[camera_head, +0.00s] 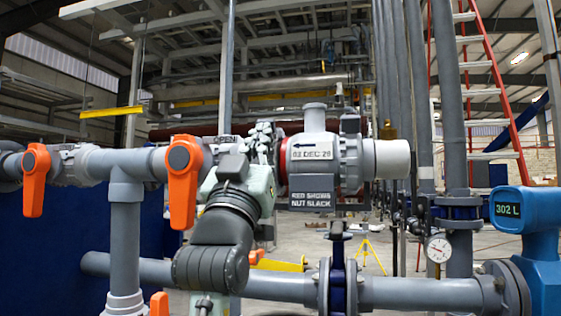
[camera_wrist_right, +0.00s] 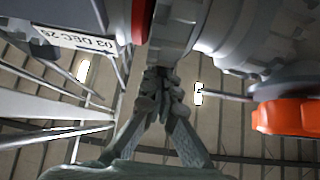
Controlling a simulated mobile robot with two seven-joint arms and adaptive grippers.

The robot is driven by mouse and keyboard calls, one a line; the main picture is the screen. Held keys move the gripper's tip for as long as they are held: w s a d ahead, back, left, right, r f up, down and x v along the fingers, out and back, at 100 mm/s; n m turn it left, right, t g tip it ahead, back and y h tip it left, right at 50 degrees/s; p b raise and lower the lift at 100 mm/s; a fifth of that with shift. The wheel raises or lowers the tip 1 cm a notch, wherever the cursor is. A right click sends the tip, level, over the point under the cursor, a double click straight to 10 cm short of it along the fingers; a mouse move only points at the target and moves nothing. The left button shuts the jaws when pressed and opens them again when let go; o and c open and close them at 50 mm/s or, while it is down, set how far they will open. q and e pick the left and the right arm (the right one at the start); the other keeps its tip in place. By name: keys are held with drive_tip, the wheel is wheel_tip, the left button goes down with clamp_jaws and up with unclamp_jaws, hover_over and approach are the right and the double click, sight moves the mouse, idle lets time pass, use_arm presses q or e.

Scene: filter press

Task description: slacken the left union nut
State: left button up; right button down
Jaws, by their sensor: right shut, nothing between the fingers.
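A grey filter body (camera_head: 311,160) sits in the upper pipe line, with a label plate reading "RED SHOWS NUT SLACK" (camera_head: 310,197) below it. A red band (camera_head: 281,158) shows at its left end, and also in the right wrist view (camera_wrist_right: 142,20). The grey left union nut (camera_wrist_right: 173,28) is beside this band; in the head view my gripper largely hides it. My right gripper (camera_head: 263,138) is at the nut, its fingers together and empty. In the wrist view its fingertips (camera_wrist_right: 160,88) show just below the nut; contact cannot be told. My left gripper is out of view.
Orange valve handles (camera_head: 183,180) (camera_head: 36,180) hang from the upper pipe left of my arm. A grey lower pipe (camera_head: 425,293) runs across below. A blue instrument reading 302 L (camera_head: 526,230) and a dial gauge (camera_head: 438,249) stand at right.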

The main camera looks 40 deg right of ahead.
drive_tip(key=f+b+v, duration=0.1)
drive_tip(key=b+v, duration=0.6)
drive_tip(key=shift+w+d+b, duration=0.2)
drive_tip(key=shift+w+b, duration=0.05)
drive_tip(key=shift+b, duration=0.1)
drive_tip(key=shift+f, duration=0.1)
